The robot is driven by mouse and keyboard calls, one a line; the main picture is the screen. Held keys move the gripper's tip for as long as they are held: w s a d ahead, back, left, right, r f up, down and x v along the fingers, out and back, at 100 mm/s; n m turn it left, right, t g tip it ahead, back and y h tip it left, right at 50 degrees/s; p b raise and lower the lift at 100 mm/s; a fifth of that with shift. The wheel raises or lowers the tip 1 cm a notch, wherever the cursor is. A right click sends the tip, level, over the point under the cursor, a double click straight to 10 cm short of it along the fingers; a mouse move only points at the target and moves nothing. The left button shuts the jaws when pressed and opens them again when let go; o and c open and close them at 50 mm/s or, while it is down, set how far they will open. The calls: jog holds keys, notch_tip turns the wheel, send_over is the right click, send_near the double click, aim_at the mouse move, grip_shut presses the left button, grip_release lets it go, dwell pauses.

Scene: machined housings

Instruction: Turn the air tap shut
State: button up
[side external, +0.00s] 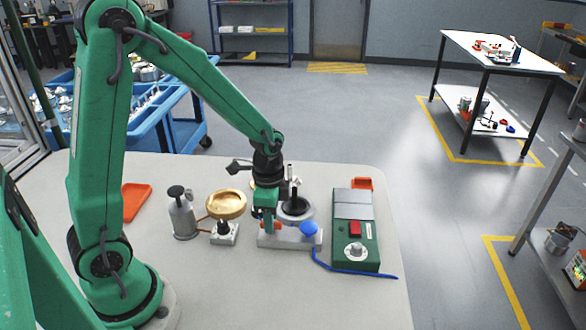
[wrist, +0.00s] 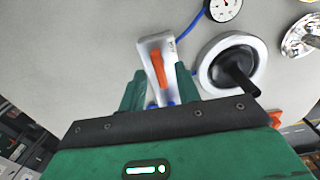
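The air tap is a pale metal block (side external: 290,240) on the table with an orange lever. In the wrist view the block (wrist: 146,50) and its orange lever (wrist: 157,66) lie between and just beyond my fingertips. The lever runs roughly along the block, slightly tilted. My gripper (side external: 264,214) is over the left part of the block, pointing down. Its two green fingers (wrist: 160,72) are apart, one on each side of the lever, with visible gaps. I cannot tell whether either finger touches it. The block's near end is hidden by my gripper.
A blue hose (side external: 350,271) runs from the block past a green box (side external: 354,235) with a red switch. A round black-and-silver part (wrist: 234,64) with a black handle stands close to the right. A brass dish (side external: 226,205) and a grey canister (side external: 181,215) stand left.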

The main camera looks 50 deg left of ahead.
jog(key=shift+r, duration=3.5)
jog(key=shift+r, duration=0.15)
jog(key=s+r+n+t, duration=0.5)
jog(key=s+r+n, duration=0.4)
jog(key=s+r, duration=0.2)
jog(key=shift+s+d+r+t, duration=0.3)
jog(key=shift+s+d+r, duration=0.1)
jog(key=shift+d+r, duration=0.05)
